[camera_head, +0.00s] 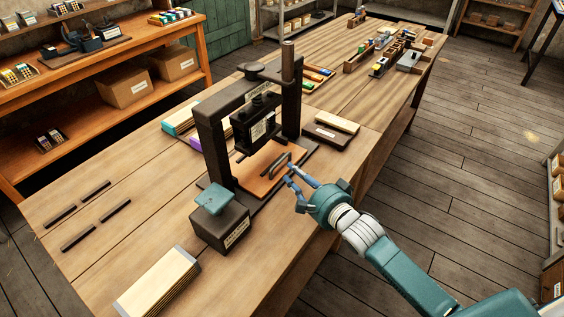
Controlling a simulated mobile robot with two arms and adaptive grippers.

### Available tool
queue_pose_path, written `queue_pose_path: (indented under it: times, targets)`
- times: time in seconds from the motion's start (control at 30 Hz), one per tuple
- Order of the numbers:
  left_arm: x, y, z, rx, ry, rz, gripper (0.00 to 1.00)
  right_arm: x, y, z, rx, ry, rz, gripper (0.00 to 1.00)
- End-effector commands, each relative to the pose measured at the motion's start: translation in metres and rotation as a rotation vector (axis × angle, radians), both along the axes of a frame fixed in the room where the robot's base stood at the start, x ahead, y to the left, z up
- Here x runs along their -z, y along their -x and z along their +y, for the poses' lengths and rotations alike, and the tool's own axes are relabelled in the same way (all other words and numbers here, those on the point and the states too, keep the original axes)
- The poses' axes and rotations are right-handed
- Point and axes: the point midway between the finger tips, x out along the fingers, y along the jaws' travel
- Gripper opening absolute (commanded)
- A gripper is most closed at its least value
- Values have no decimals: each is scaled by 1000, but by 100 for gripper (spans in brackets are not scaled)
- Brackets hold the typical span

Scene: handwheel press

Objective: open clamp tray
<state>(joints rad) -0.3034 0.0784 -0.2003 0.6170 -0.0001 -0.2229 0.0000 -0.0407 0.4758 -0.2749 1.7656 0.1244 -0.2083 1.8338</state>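A dark press (211,139) with a tall post stands on the workbench. A flat orange-brown tray (251,181) lies at its base, under the pressing block (254,130). A dark bar handle (278,163) stands up near the tray's right side. My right gripper (289,174) reaches in from the lower right. Its two blue fingers are apart, with their tips close to the handle. I cannot tell whether they touch it. My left gripper is not in view.
A dark box with a teal top (211,198) stands in front of the press. A pale block stack (158,284) lies at the front edge, and several dark strips (95,190) lie at left. A book-like block (330,132) lies behind my gripper.

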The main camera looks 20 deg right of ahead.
Motion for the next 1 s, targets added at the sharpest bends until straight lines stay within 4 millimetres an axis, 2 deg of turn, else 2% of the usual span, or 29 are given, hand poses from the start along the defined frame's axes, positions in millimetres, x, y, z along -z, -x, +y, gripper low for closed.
queue_pose_path:
  times: [0.03, 0.13, 0.3, 0.53, 0.73, 0.77, 0.87, 1.0]
  targets:
    - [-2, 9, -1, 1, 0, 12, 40, -1, -12, 3, 0, 2, -3, 24]
    - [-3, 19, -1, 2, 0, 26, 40, 3, -30, 8, 1, 1, -1, 24]
    - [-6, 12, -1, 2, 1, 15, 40, 9, -52, 14, 1, 1, 0, 24]
    - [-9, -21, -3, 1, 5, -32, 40, 12, -63, 17, 0, 0, 0, 24]
    - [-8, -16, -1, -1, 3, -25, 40, 12, -63, 17, 0, 0, 0, 24]
    - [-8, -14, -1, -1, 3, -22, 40, 12, -63, 17, 0, 0, 0, 22]
    - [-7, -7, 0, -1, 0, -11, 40, 12, -63, 17, 0, 0, 1, 2]
    - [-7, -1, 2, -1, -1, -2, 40, 12, -63, 17, 0, 1, 1, 0]
